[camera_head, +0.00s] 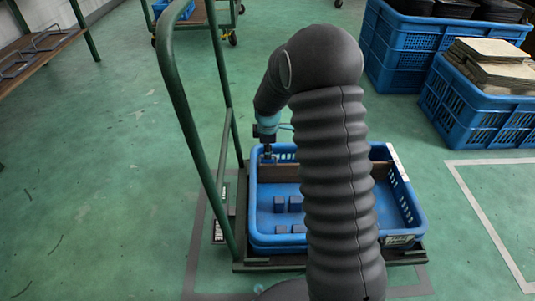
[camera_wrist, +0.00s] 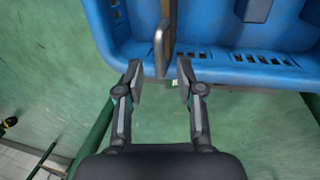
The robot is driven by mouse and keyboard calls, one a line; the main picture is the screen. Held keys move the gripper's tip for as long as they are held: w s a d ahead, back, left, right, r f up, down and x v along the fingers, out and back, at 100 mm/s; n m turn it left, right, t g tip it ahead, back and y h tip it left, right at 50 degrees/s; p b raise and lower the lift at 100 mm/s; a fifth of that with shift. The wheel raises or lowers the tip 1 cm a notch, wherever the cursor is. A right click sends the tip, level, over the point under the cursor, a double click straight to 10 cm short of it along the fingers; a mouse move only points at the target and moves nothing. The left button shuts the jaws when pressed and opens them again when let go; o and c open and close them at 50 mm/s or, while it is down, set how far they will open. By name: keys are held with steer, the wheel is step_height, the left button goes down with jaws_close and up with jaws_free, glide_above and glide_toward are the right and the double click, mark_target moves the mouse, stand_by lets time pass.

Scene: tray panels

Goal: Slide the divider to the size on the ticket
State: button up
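A blue tray (camera_head: 262,238) rests on a green-framed cart, and its wall shows in the wrist view (camera_wrist: 225,66). A brown divider (camera_head: 280,173) spans the tray near its far side, its middle hidden by my arm. In the wrist view the divider (camera_wrist: 170,12) appears edge-on, with a grey metal tab (camera_wrist: 161,48) at its near end. My gripper (camera_wrist: 159,78) is open; the tab's tip appears between its fingertips, with gaps on both sides. In the head view my gripper (camera_head: 268,152) is at the tray's far-left corner.
Small blue blocks (camera_head: 280,204) stand inside the tray. The cart's green handle (camera_head: 186,120) rises at its left. Blue crates (camera_head: 410,60) stand at upper right, one with stacked tan sheets (camera_head: 495,70). The green floor at left is clear.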

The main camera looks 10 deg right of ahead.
steer(key=shift+w+d+f, duration=0.1)
steer(key=shift+w+f, duration=0.1)
steer(key=shift+f, duration=0.9)
jaws_close()
